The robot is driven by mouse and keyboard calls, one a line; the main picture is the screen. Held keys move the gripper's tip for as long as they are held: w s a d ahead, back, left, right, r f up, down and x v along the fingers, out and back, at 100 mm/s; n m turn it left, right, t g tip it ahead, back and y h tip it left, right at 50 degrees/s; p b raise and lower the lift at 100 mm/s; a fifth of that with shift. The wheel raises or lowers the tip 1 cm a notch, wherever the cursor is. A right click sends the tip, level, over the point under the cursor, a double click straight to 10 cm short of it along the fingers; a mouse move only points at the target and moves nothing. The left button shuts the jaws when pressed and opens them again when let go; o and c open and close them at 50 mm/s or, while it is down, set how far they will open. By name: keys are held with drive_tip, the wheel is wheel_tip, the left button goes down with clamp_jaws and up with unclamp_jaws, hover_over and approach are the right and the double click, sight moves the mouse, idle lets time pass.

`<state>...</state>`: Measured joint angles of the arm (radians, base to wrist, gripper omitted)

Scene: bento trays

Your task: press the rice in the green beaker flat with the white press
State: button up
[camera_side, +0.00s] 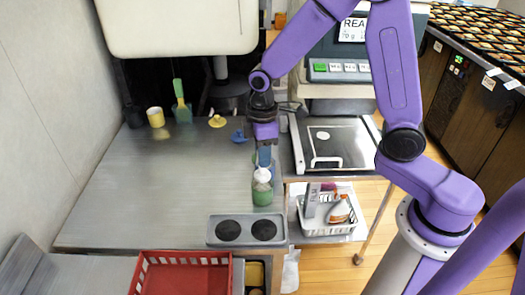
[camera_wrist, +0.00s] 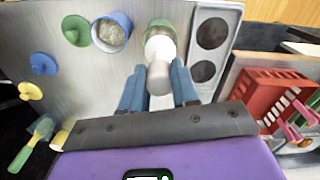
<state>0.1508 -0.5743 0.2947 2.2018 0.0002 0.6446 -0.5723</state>
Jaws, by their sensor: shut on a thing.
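The green beaker (camera_side: 262,194) stands upright on the steel table, near its right edge. It also shows in the wrist view (camera_wrist: 162,24), partly covered by the white press. My gripper (camera_side: 264,162) points down above the beaker, its blue fingers shut on the handle of the white press (camera_wrist: 159,48). In the side view the white press (camera_side: 262,175) sits at the beaker's mouth, in line with it. How deep it reaches is hidden, and so is the rice in the green beaker.
A blue beaker with rice (camera_wrist: 112,34) and a green lid-like piece (camera_wrist: 75,30) stand close by. A grey tray with two dark rounds (camera_side: 246,217) lies in front, a red basket (camera_side: 185,259) nearer. Blue (camera_side: 239,135) and yellow (camera_side: 217,121) pieces lie behind. The table's left side is clear.

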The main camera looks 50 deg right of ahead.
sight(263, 174)
drive_tip(key=shift+f, duration=2.85)
idle(2.1)
idle(1.6)
drive_tip(key=shift+r, duration=4.05)
